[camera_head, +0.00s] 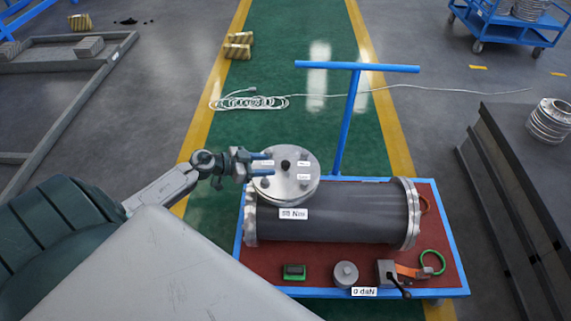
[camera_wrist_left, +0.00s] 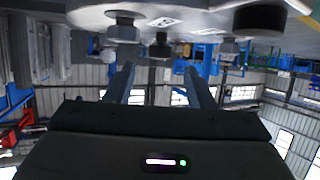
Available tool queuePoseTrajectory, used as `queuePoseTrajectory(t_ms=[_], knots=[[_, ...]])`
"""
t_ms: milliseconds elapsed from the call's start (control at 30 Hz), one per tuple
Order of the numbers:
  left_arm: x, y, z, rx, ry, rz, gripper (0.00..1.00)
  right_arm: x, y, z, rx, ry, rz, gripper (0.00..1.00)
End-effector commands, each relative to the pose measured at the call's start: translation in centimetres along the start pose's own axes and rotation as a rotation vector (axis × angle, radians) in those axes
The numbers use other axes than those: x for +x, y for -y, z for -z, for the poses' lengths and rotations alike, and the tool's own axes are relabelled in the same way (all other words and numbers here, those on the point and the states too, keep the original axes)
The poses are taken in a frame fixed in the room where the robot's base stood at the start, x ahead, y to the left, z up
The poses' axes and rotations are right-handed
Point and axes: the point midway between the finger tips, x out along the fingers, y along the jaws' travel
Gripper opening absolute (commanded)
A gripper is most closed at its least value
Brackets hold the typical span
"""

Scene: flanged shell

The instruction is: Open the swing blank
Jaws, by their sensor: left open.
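The swing blank is a round silver plate (camera_head: 286,176) with bolts around its edge and a black knob (camera_head: 285,165) near its middle. It lies on top of the left part of a dark grey cylinder (camera_head: 350,212) with metal end flanges. My left gripper (camera_head: 262,164) is at the plate's left edge, open, with its two blue fingers pointing right. In the left wrist view, the two fingers (camera_wrist_left: 158,85) stand apart, with bolt heads (camera_wrist_left: 122,30) and the plate's underside above them. I cannot tell whether a finger touches a bolt. My right gripper is not in view.
The cylinder rests on a red-topped cart (camera_head: 320,284) with a blue frame and T-handle (camera_head: 357,68). A green box (camera_head: 294,272), a round weight (camera_head: 345,273) and a lever device (camera_head: 387,271) sit at its front. A dark stepped block (camera_head: 515,170) stands to the right.

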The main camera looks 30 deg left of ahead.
Motion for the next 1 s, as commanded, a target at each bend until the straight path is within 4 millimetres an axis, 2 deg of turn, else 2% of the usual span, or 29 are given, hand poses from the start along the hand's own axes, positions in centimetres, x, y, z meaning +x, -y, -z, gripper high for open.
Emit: queuePoseTrajectory(t_ms=[200,400,567,800,867,1000], knots=[[4.3,0.0,0.2,-0.002,-0.007,0.002,0.49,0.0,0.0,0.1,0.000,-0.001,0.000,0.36],[7.0,0.0,0.1,-0.001,-0.004,0.002,0.49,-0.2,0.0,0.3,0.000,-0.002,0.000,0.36],[7.9,0.0,0.1,0.001,-0.003,0.001,0.49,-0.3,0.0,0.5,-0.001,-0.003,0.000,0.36],[7.9,0.0,0.1,0.001,-0.002,0.001,0.49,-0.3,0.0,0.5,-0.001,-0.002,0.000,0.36],[7.9,0.0,0.1,0.001,-0.002,0.001,0.41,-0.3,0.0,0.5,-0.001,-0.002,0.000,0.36],[7.9,0.0,0.1,0.001,-0.002,0.001,0.13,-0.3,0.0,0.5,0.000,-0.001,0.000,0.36]])
